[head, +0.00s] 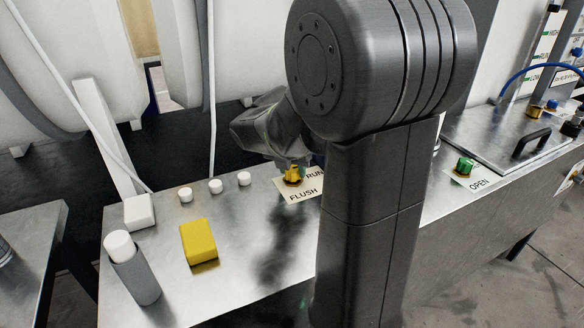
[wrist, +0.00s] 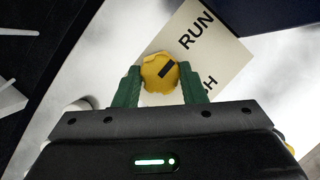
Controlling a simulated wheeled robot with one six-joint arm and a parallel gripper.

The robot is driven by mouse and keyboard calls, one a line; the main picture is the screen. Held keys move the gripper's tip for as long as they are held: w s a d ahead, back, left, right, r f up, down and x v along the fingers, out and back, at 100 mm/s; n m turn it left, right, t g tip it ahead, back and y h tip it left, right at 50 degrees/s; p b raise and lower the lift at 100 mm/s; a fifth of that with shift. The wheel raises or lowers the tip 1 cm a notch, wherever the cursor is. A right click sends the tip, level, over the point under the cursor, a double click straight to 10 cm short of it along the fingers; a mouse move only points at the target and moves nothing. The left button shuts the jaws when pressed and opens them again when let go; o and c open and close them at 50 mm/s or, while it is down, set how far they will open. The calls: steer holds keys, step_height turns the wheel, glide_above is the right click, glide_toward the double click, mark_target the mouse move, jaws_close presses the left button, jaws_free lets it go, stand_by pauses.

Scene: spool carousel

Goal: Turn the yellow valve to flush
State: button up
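The yellow valve (wrist: 153,84) is a round knob with a dark pointer mark on top. In the wrist view the mark points up and right, towards the word RUN on its pale label (wrist: 222,55). The end of the word FLUSH shows past the right finger. In the head view the valve (head: 292,180) stands on the steel bench, with FLUSH below and RUN to its right. My gripper (wrist: 160,80) has its green fingers against both sides of the valve, with no clear gap. In the head view my arm hides the fingers and part of the label.
A yellow block (head: 198,241) and a grey cylinder with a white top (head: 135,270) stand on the bench (head: 240,285) at left. Several white caps (head: 215,186) sit behind. A green valve (head: 464,167) marked OPEN is at right, beside a lid with a black handle (head: 531,142).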

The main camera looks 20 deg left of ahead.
steer(key=c, duration=0.4)
steer(key=shift+m, duration=0.3)
steer(key=m+p, duration=0.1)
steer(key=m+h+p, duration=0.1)
steer(key=m+p, duration=0.1)
steer(key=shift+a+r+h, duration=0.1)
steer(key=shift+r+h, duration=0.1)
steer(key=shift+h, duration=0.1)
steer(key=m+p, duration=0.2)
steer(key=m+g+h+p, duration=0.1)
steer(key=m+p, duration=0.1)
steer(key=shift+a+m+h, duration=0.15)
steer(key=shift+m+h, duration=0.15)
steer(key=shift+m, duration=0.1)
steer(key=m+p, duration=0.2)
steer(key=m+g+h+p, duration=0.1)
steer(key=m+p, duration=0.1)
steer(key=m, duration=0.1)
steer(key=shift+w+g, duration=0.2)
steer(key=shift+g, duration=0.1)
steer(key=shift+w+a+f+m+g+h+p, duration=0.15)
steer(key=shift+m+g+p, duration=0.35)
steer(key=shift+m, duration=0.65)
steer(key=shift+s+d+m+g+h+p, duration=0.1)
steer(key=shift+m+g+h+p, duration=0.2)
steer(key=shift+m+p, duration=0.6)
steer(key=shift+m, duration=0.35)
